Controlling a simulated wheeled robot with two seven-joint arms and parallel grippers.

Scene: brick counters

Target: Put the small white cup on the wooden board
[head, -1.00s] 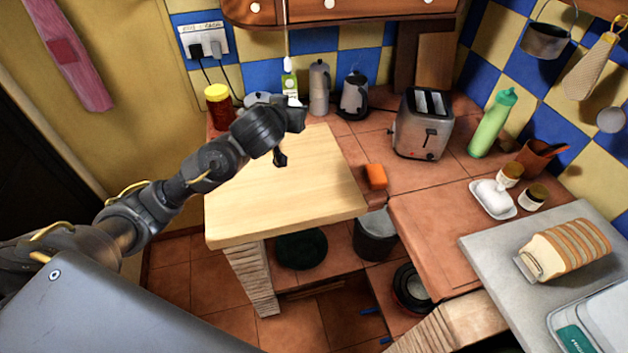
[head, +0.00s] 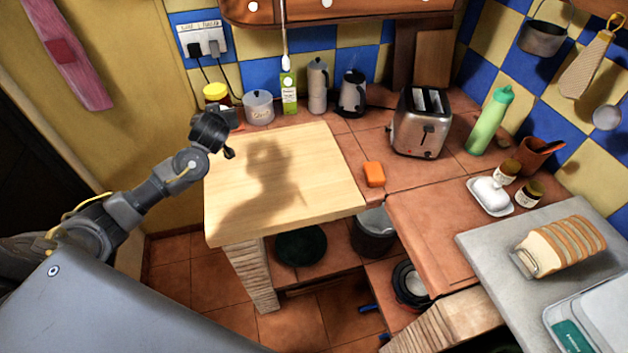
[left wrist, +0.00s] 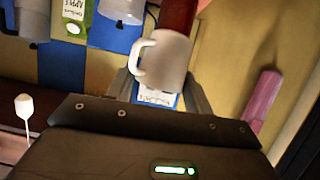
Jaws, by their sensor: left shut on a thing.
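The small white cup (left wrist: 168,62) shows in the left wrist view, with its handle towards the left of the picture. My left gripper (left wrist: 163,88) is shut on it, with a finger on either side. My right gripper is in neither current view.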

